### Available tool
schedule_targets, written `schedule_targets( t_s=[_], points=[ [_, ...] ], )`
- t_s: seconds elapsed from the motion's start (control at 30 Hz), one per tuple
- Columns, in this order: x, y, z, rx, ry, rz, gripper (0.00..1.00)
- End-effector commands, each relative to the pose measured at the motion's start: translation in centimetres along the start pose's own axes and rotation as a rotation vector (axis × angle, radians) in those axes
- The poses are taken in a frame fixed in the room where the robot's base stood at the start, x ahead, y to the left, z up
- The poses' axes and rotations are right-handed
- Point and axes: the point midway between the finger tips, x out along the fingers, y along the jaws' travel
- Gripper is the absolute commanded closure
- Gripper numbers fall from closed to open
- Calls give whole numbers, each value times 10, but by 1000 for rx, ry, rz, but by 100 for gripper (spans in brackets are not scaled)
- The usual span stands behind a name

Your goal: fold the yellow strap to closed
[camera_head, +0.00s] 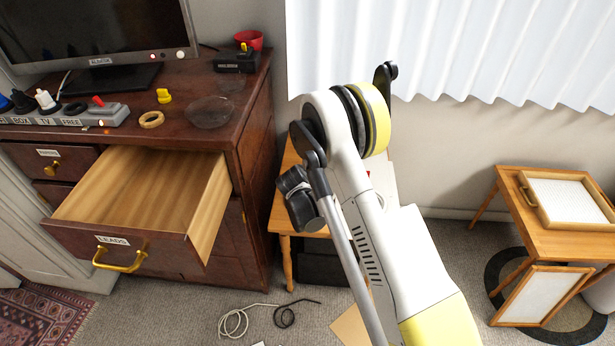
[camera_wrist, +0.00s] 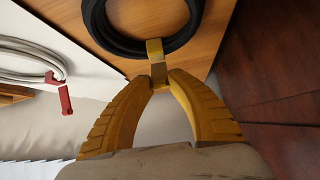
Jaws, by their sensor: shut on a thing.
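The yellow strap (camera_wrist: 155,50) shows in the wrist view, against the near side of a coiled black cable (camera_wrist: 135,42) lying on a wooden surface (camera_wrist: 222,30). My gripper (camera_wrist: 160,78) has its two ribbed fingers closed together at the strap's near end and is shut on it. The strap's end beyond the cable is hard to make out. In the head view my arm covers much of the small wooden table (camera_head: 285,213), and the strap and fingertips cannot be made out there.
A white cable coil (camera_wrist: 25,65) with a red strap (camera_wrist: 65,98) lies left in the wrist view. In the head view an empty drawer (camera_head: 205,215) labelled LEADS stands open in the dark cabinet (camera_head: 255,150). Loose cables (camera_head: 235,322) lie on the floor.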

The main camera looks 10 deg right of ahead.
Motion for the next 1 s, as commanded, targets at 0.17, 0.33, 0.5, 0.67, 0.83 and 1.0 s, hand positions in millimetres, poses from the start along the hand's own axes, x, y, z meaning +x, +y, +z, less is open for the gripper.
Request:
schedule_targets(
  t_s=[0.17,0.33,0.5,0.67,0.83,1.0],
  points=[
    [-1,0,4,0,65,-1,100],
    [-1,0,6,0,94,0,100],
    [-1,0,7,1,102,0,100],
    [-1,0,7,1,101,0,100],
    [-1,0,7,1,101,0,60],
    [-1,0,6,1,101,1,52]
  ],
)
